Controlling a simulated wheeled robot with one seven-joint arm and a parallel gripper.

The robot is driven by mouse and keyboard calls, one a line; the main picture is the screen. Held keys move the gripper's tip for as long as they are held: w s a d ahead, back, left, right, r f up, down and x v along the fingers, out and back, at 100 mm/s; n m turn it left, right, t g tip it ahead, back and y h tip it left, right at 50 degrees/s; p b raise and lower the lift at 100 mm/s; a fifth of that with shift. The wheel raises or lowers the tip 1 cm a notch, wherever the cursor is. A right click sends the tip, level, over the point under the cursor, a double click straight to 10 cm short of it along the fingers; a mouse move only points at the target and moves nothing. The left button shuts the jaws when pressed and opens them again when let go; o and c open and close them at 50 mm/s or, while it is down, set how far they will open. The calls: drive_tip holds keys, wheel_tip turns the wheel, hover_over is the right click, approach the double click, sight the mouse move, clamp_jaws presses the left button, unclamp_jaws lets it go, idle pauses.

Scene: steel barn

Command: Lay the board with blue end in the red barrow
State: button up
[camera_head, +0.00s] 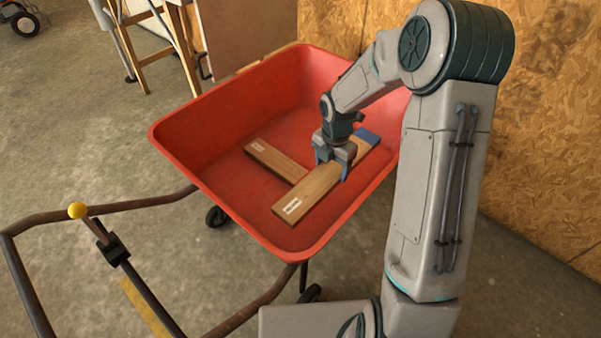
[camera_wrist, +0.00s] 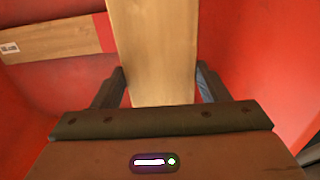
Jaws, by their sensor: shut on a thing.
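The board with the blue end (camera_head: 317,190) is inside the red barrow (camera_head: 180,140), slanting from a labelled near end up to its blue end at the right. It also shows in the wrist view (camera_wrist: 157,50), running between the fingers. My gripper (camera_head: 335,170) is shut on this board around its middle, from above. The wrist view shows one finger on each side of it (camera_wrist: 160,88). I cannot tell whether the board rests on the barrow's floor or hangs just above it.
Another board (camera_head: 272,160) with a white label lies in the barrow, left of the held one; it shows in the wrist view too (camera_wrist: 60,40). A wooden panel wall (camera_head: 545,130) stands at the right. The barrow's handles (camera_head: 120,205) reach toward the lower left. Concrete floor is open at left.

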drive_tip(key=b, duration=0.2)
approach(327, 204)
wheel_tip(327, 204, down, 6)
drive_tip(key=b, duration=0.4)
drive_tip(key=shift+s+b, duration=0.1)
drive_tip(key=shift+b, duration=0.25)
drive_tip(key=shift+f, duration=0.15)
drive_tip(key=o, duration=1.2)
wheel_tip(327, 204, up, 12)
drive_tip(key=p, duration=0.4)
drive_tip(key=shift+r+p, duration=0.2)
drive_tip(key=shift+p, duration=0.2)
